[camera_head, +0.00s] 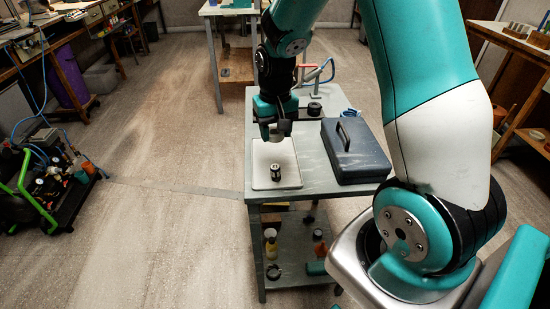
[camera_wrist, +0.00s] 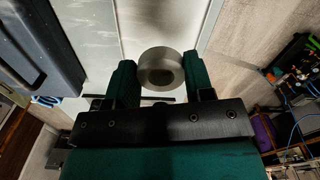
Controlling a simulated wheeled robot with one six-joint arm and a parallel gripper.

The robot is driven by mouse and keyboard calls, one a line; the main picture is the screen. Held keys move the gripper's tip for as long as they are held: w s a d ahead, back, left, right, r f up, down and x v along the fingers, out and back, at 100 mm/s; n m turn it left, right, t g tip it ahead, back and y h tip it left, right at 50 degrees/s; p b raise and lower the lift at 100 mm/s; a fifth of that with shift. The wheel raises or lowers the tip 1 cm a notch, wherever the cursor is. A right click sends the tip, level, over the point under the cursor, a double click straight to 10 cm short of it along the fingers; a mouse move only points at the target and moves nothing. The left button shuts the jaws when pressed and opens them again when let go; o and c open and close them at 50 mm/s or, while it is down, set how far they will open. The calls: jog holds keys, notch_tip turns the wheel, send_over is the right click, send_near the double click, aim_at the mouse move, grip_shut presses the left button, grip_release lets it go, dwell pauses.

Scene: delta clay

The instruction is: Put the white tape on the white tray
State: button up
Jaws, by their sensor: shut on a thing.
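My gripper (camera_head: 273,134) points down over the white tray (camera_head: 262,180) on the grey cart. In the wrist view my gripper (camera_wrist: 161,78) is shut on the white tape (camera_wrist: 160,54), a pale grey-looking ring between the two green fingers. The tape also shows at the fingertips in the head view (camera_head: 284,128), above the tray and apart from it. The tray's pale surface (camera_wrist: 160,15) shows beyond the tape in the wrist view.
A dark blue-grey case (camera_head: 355,160) lies right of the tray on the cart (camera_head: 320,107). A dark round object (camera_head: 314,109) and a blue item (camera_head: 351,113) are near the back. The tray's front left is clear.

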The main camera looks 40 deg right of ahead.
aim_at(275, 157)
notch_tip(275, 157, down, 9)
jog(key=shift+r, duration=0.15)
dwell(0.4)
jog(key=o, duration=0.9)
notch_tip(275, 157, up, 12)
jog(key=shift+f, duration=0.25)
jog(key=s+a+r+n+y, duration=0.2)
jog(key=s+a+r+n, duration=0.3)
jog(key=s+a, duration=0.5)
jog(key=s+a+r+n+y, duration=0.2)
jog(key=s+a+r+n, duration=0.4)
jog(key=s+a, duration=0.5)
jog(key=shift+a+r, duration=0.4)
jog(key=shift+r, duration=0.2)
jog(key=shift+w, duration=0.1)
